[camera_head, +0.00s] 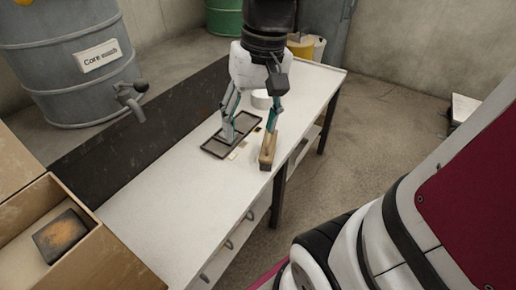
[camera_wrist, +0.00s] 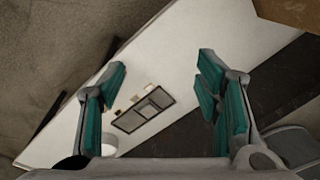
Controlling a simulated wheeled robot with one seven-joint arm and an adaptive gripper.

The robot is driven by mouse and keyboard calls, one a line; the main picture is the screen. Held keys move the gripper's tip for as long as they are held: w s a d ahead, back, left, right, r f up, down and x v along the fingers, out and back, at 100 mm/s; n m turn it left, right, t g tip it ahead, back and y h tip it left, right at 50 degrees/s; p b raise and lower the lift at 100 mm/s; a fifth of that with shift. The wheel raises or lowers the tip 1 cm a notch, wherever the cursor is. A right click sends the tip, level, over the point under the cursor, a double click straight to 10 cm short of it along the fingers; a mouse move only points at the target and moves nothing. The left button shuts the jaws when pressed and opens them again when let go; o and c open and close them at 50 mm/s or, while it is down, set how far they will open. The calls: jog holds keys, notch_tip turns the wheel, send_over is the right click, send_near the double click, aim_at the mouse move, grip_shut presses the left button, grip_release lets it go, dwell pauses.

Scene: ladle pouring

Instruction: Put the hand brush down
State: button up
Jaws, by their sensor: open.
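In the head view, a narrow tan, wood-like piece (camera_head: 267,158), apparently the hand brush, is at the right edge of the white table, just below my gripper's right finger. I cannot tell whether they touch. It is not clearly seen in the wrist view. My gripper (camera_head: 248,140) is open over the far part of the table, its two green-padded fingers wide apart. Its fingers also show in the wrist view (camera_wrist: 160,100), with nothing held between them.
A dark, divided tray (camera_head: 213,150) lies under the left finger, with small pale pieces beside it. A white round container (camera_head: 262,99) stands behind. An open box (camera_head: 110,262) holding a dark-edged block (camera_head: 66,236) is at lower left. The near tabletop (camera_head: 170,205) is clear.

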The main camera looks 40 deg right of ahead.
jog(key=s+a+n, duration=0.2)
jog(key=s, duration=0.5)
jog(key=s+a+n+h, duration=0.1)
jog(key=s+a, duration=0.1)
jog(key=s, duration=0.6)
jog(key=shift+s+a+r+n+h, duration=0.25)
jog(key=shift+a+r+n+h, duration=0.05)
jog(key=shift+a+r+n, duration=0.15)
notch_tip(320, 180, up, 23)
jog(key=t+p, duration=0.3)
jog(key=p, duration=1.8)
jog(key=shift+f, duration=0.2)
